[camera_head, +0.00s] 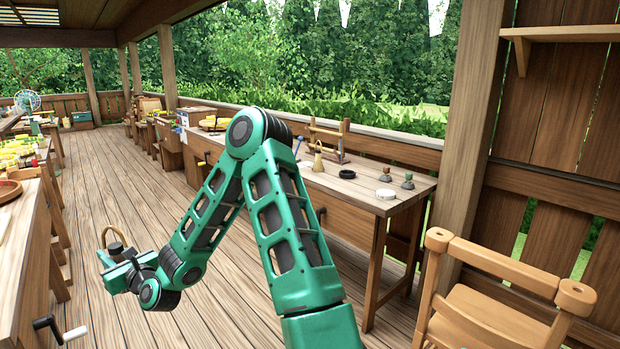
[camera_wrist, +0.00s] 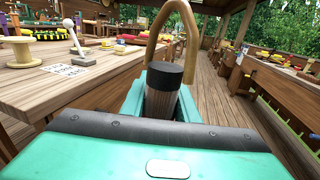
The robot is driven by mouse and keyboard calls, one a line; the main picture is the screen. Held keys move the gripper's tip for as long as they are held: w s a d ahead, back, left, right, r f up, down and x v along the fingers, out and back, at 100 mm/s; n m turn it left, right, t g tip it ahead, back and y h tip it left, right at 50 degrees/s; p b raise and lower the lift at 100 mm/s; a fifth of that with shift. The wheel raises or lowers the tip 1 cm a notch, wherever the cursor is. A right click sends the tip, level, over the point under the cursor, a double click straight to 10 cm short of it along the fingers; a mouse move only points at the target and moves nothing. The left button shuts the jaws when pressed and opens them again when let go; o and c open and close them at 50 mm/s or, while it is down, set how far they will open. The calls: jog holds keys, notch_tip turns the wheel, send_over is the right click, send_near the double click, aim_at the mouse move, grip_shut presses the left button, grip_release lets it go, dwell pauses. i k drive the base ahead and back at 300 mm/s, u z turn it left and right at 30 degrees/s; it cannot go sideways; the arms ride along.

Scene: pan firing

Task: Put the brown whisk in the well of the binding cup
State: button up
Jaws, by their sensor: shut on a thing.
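My gripper (camera_head: 125,262) is at the lower left of the head view, in the air over the walkway beside the left bench. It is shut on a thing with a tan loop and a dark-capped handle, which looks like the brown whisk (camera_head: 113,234). In the wrist view the whisk's loop (camera_wrist: 172,24) rises above the fingers, and its dark cap (camera_wrist: 165,76) stands between them. I cannot tell for sure which thing is the binding cup. On the right workbench are a black ring-shaped dish (camera_head: 347,174) and a small white round pot (camera_head: 385,195).
The left bench (camera_wrist: 55,95) carries a wooden spool (camera_wrist: 18,52) and a lever (camera_wrist: 76,42). A wooden chair (camera_head: 490,310) stands lower right. The plank floor between is clear.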

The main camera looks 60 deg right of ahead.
aim_at(347, 176)
jog(key=z, duration=1.3)
jog(key=i, duration=1.65)
